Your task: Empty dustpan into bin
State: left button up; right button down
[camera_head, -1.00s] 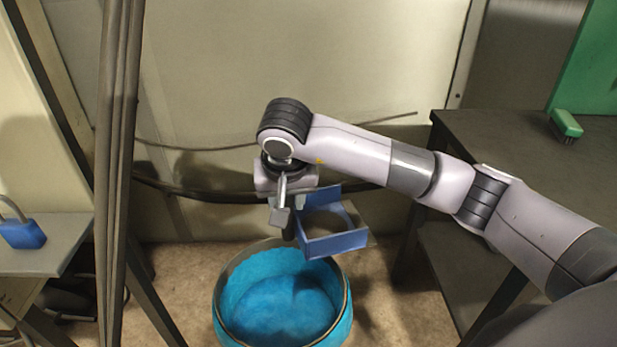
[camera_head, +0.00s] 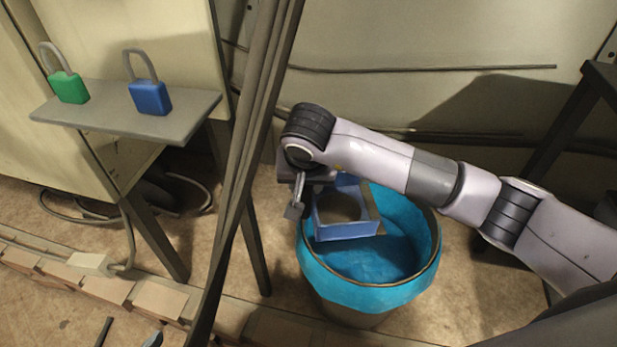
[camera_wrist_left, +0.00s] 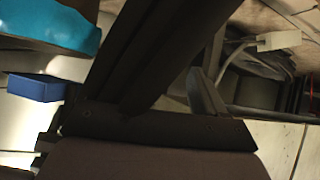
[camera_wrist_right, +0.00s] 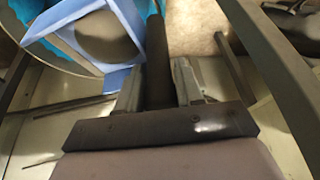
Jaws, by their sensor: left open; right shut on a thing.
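The blue dustpan (camera_head: 345,229) is above the left part of the bright blue lined bin (camera_head: 420,278). My right gripper (camera_head: 305,195) is at its left side in the head view. In the right wrist view, my right gripper (camera_wrist_right: 158,85) is shut on the dustpan's dark handle (camera_wrist_right: 157,50). A grey-brown rounded patch (camera_wrist_right: 105,38) shows inside the pan; I cannot tell whether it is loose dirt. The pan's exact tilt is unclear. My left gripper (camera_wrist_left: 130,95) is open in its wrist view, partly hidden behind a dark bar, and outside the head view. The bin (camera_wrist_left: 50,22) shows there too.
Dark slanted posts (camera_head: 245,165) stand just left of the bin. A grey shelf (camera_head: 110,118) at the left bears a green padlock (camera_head: 68,88) and a blue padlock (camera_head: 150,97). A cable and bricks (camera_head: 110,290) lie on the floor below it.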

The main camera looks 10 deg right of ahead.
jog(key=shift+s+d+r+y, duration=0.1)
jog(key=shift+d+r+y, duration=0.35)
jog(key=shift+d, duration=0.25)
pick_arm(q)
jog(key=w+d+t+h+b, duration=0.1)
jog(key=w+d+h+b, duration=0.2)
jog(key=d+b, duration=0.4)
jog(key=shift+r+m+b, duration=0.2)
jog(key=shift+m+b, duration=0.1)
jog(key=shift+b, duration=1.25)
pick_arm(e)
jog(key=s+d+r+m+t+y, duration=0.1)
jog(key=d+m+y, duration=0.1)
jog(key=d+y, duration=0.8)
jog(key=shift+d+r+m+t, duration=0.15)
jog(key=shift+d+m+t, duration=0.2)
jog(key=shift+d, duration=2)
